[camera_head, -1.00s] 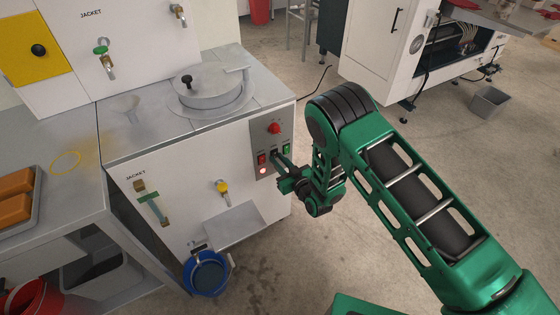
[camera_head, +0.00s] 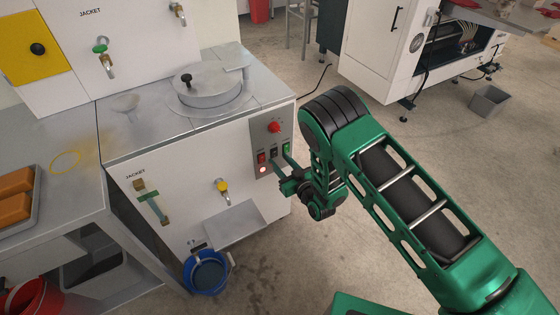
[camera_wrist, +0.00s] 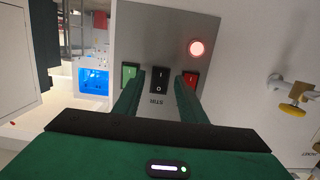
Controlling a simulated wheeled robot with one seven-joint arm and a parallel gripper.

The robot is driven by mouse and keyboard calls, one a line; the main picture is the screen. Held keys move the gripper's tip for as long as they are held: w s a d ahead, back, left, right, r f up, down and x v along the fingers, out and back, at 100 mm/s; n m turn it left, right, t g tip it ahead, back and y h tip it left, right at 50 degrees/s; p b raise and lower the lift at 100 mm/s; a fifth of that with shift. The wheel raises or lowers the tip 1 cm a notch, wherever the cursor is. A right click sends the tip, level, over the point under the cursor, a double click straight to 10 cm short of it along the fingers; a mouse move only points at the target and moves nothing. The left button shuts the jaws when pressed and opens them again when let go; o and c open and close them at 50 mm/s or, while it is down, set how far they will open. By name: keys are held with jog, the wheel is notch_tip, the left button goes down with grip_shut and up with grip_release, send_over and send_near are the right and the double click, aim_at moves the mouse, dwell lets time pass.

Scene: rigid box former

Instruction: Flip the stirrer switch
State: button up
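The stirrer switch (camera_wrist: 160,79) is a black rocker marked I and O, with a label reading STIR below it in the wrist view. It also shows in the head view (camera_head: 274,152) on the grey control panel (camera_wrist: 150,30). I cannot tell which way it is tilted. My gripper (camera_wrist: 157,84) is open and empty in front of the panel. Its green fingers lie on either side of the black switch in the wrist view, with a gap between them. In the head view my gripper (camera_head: 279,157) is close to the panel; contact is unclear.
A green switch (camera_wrist: 129,75) and a red switch (camera_wrist: 190,79) flank the black one closely. A lit red lamp (camera_wrist: 196,48) and a red knob (camera_head: 274,127) share the panel. A yellow-handled tap (camera_head: 223,187) sticks out beside it. Open floor lies to the right.

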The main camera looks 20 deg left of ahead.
jog(key=v, duration=0.9)
jog(key=shift+s+d, duration=0.1)
